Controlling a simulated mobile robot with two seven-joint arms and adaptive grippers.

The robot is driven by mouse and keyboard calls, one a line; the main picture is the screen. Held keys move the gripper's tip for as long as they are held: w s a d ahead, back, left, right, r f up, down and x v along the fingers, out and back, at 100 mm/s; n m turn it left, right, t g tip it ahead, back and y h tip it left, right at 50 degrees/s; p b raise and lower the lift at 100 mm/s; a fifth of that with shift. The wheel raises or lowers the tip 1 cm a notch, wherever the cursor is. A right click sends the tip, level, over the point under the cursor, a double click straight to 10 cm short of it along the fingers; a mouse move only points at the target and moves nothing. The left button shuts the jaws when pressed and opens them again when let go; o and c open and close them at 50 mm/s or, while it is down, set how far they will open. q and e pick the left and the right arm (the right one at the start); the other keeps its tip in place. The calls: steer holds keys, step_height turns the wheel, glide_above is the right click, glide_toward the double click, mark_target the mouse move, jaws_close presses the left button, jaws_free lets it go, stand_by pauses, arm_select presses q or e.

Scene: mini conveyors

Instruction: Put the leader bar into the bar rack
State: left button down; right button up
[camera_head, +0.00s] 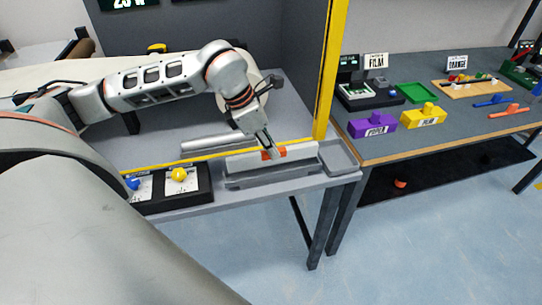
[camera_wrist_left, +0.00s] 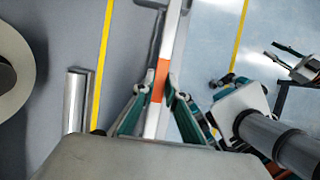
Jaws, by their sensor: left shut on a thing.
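The leader bar (camera_head: 298,152) is a long white bar with an orange band in the middle. My left gripper (camera_head: 270,152) comes down on it from above and is shut on the orange band. In the left wrist view the bar (camera_wrist_left: 176,30) runs between the two fingertips of the left gripper (camera_wrist_left: 161,88). A long grey holder (camera_head: 270,179), which looks like the bar rack, lies directly below the bar at the table's front edge. I cannot tell if the bar touches it. My right gripper (camera_wrist_left: 272,50) shows small in the wrist view, fingers apart and empty.
A silver roller (camera_head: 210,142) lies behind the bar. A grey tray (camera_head: 340,158) sits at its right end. A black panel with blue and yellow knobs (camera_head: 204,190) is to the left. A yellow post (camera_head: 329,75) stands close behind on the right.

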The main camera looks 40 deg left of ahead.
mark_target(271, 163)
arm_select(q)
steer(key=shift+f, duration=1.6)
steer(key=shift+f, duration=0.2)
steer(key=c, duration=2)
jaws_free()
steer(key=shift+c, duration=0.2)
